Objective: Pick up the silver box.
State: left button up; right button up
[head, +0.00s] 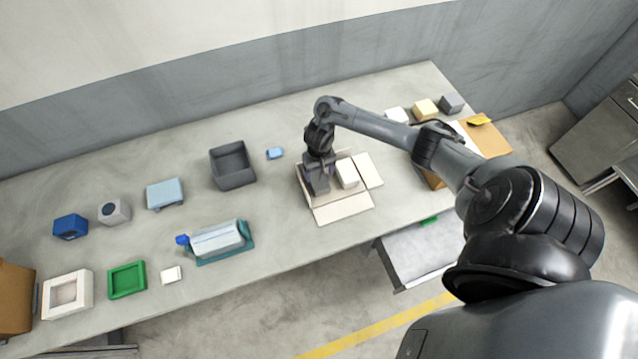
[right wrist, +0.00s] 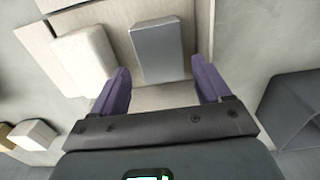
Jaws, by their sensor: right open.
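The silver box (right wrist: 158,48) is a plain grey block in the right wrist view. It lies in an open cardboard box (head: 343,209) with its flaps spread, beside a white block (head: 347,173). My right gripper (head: 318,185) is over the cardboard box in the head view and mostly hides the silver box there. In the right wrist view its two purple fingers are open, one to each side of the silver box's near end, with gaps visible. I cannot tell how far above it they are. My left gripper is not in view.
A dark grey bin (head: 232,165) and a small blue block (head: 275,153) stand left of the cardboard box. Several blocks, including a grey one (head: 452,102), stand at the back right. A teal tray (head: 247,244) holds a bottle at the front. Bare table separates these.

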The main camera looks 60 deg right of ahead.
aim_at(319, 183)
notch_tip(319, 183, down, 4)
jog(key=shift+s+a+f+b, duration=0.1)
jog(key=shift+a+b, duration=0.05)
jog(key=shift+b, duration=0.25)
jog(key=c, duration=0.9)
